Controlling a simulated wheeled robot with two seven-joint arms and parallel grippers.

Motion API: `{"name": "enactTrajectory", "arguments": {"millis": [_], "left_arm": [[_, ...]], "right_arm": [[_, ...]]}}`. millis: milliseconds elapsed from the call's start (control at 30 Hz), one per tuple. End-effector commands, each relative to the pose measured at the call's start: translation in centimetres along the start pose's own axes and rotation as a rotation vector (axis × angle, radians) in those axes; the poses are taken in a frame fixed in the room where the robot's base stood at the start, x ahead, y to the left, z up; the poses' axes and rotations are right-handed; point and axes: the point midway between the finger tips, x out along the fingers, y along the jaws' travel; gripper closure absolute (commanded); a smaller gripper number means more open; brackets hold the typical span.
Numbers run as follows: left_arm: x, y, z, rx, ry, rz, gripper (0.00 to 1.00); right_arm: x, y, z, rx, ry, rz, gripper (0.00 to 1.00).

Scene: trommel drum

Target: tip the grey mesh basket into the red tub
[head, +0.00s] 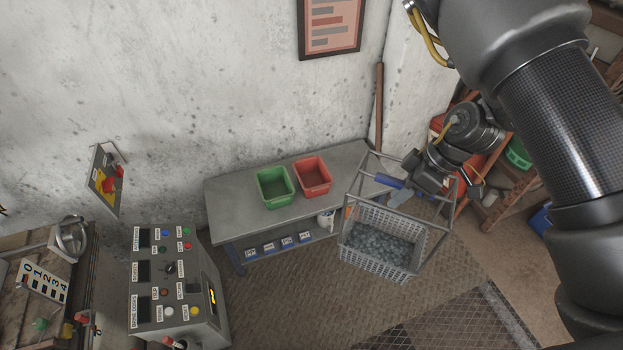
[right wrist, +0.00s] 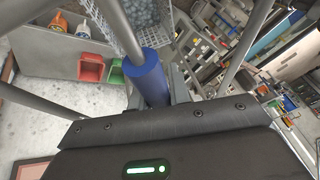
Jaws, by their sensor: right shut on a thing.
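The grey mesh basket (head: 350,254) hangs upright from a grey bar frame in the head view, with many grey lumps (head: 378,243) inside. The red tub (head: 312,176) stands on the grey table, left of and behind the basket; its inside looks empty. My right gripper (head: 402,180) is above the basket, shut on the blue grip (head: 389,181) of the basket's frame. My left gripper is not in view.
A green tub (head: 274,188) stands beside the red tub on the grey table (head: 226,203). A control panel (head: 172,285) with buttons is at lower left. A wooden shelf (head: 492,213) stands at right. Patterned floor lies open below the basket.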

Motion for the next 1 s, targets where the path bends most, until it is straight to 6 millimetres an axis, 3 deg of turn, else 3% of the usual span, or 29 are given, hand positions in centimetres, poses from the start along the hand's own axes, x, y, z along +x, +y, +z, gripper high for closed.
{"name": "enactTrajectory", "arguments": {"millis": [800, 1000], "left_arm": [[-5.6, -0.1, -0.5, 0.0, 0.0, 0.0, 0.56], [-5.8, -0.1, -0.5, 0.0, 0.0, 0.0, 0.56]], "right_arm": [[-5.3, -1.1, -2.2, -0.001, 0.001, 0.0, 1.0], [-5.5, -1.2, -2.3, 0.0, 0.001, 0.001, 1.0]]}}
